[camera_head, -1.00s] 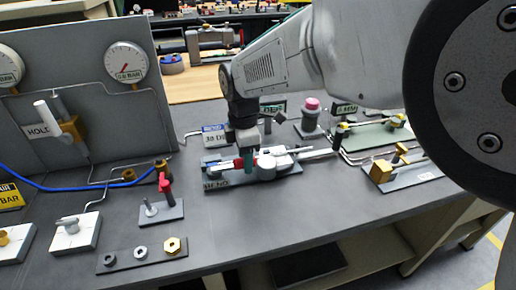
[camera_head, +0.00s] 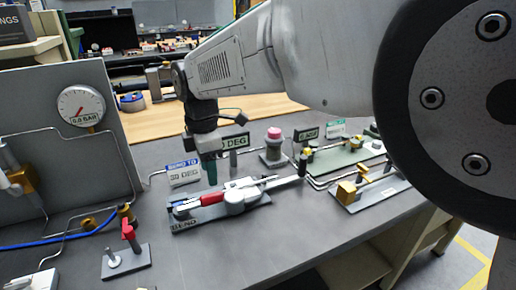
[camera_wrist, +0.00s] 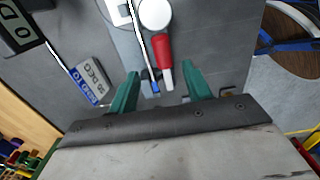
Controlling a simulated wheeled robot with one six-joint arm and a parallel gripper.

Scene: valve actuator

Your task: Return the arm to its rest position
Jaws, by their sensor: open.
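My gripper (camera_head: 209,172) points down above the back left part of the valve actuator (camera_head: 236,197) on the bench. In the wrist view its two green fingers (camera_wrist: 160,85) stand wide apart with nothing between them. The actuator has a round grey body and a red handle sleeve (camera_head: 194,205); the red part (camera_wrist: 164,55) also shows beyond the fingertips in the wrist view. My arm's large joint fills the right of the head view and hides part of the bench there.
A blue-and-white label plate (camera_head: 184,173) stands behind the actuator. A pink-topped post (camera_head: 273,146), a green plate with fittings (camera_head: 345,153) and a brass valve (camera_head: 346,192) lie to the right. A gauge panel (camera_head: 80,150) stands at left.

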